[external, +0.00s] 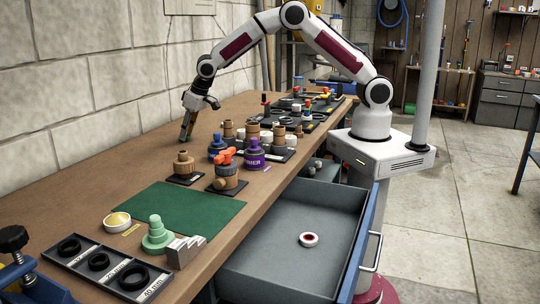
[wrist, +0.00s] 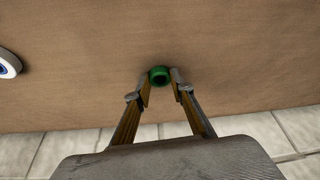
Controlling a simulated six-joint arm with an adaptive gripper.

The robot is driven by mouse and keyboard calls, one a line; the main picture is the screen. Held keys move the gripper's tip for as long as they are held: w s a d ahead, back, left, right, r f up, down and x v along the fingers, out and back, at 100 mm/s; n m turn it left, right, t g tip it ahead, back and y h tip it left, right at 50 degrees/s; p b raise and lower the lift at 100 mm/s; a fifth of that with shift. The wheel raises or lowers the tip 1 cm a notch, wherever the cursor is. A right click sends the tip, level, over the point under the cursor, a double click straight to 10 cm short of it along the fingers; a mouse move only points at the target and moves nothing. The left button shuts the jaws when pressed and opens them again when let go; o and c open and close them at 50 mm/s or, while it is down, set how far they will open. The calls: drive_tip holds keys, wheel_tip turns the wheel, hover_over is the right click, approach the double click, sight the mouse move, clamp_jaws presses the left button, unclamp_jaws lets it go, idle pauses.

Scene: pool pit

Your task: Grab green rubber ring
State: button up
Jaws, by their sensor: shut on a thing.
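The green rubber ring (wrist: 159,75) shows in the wrist view as a small dark green ring with a dark centre, between my fingertips. My gripper (wrist: 162,84) is shut on it, one finger at each side. In the external view my gripper (external: 187,132) points down at the far left part of the wooden workbench (external: 110,165), close to the wall. The ring is too small there to make out clearly. I cannot tell whether it touches the bench top.
A blue and white round part (wrist: 8,64) lies at the left of the wrist view. Brown, blue and purple fittings (external: 254,153) stand right of my gripper. A green mat (external: 180,209) and a black tray of rings (external: 98,262) lie nearer. An open drawer (external: 290,245) juts out front.

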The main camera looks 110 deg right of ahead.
sight(187, 141)
wheel_tip(187, 141, up, 10)
idle(0.6)
